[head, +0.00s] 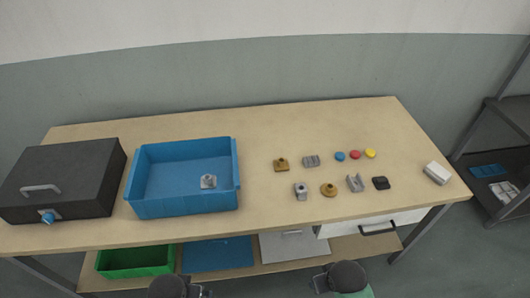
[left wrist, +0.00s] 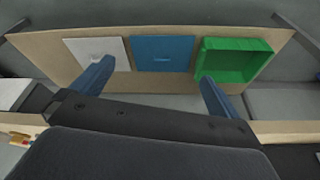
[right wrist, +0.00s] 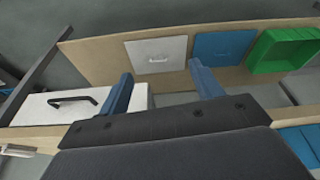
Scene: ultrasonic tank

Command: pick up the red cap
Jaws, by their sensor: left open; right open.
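The red cap (head: 355,155) lies on the wooden table, between a blue cap (head: 340,156) on its left and a yellow cap (head: 370,153) on its right. My left gripper (left wrist: 150,80) is open and empty, with its two blue fingers apart in the left wrist view. My right gripper (right wrist: 160,82) is also open and empty in the right wrist view. In the head view only dark parts of my arms show at the bottom edge, well away from the cap.
A blue tank (head: 183,207) holding a grey metal part (head: 208,181) stands left of centre, beside a black case (head: 95,165). Several metal and brass parts, a black piece (head: 381,183) and a white block (head: 437,173) lie near the caps. A green bin (head: 135,262) is on the lower shelf.

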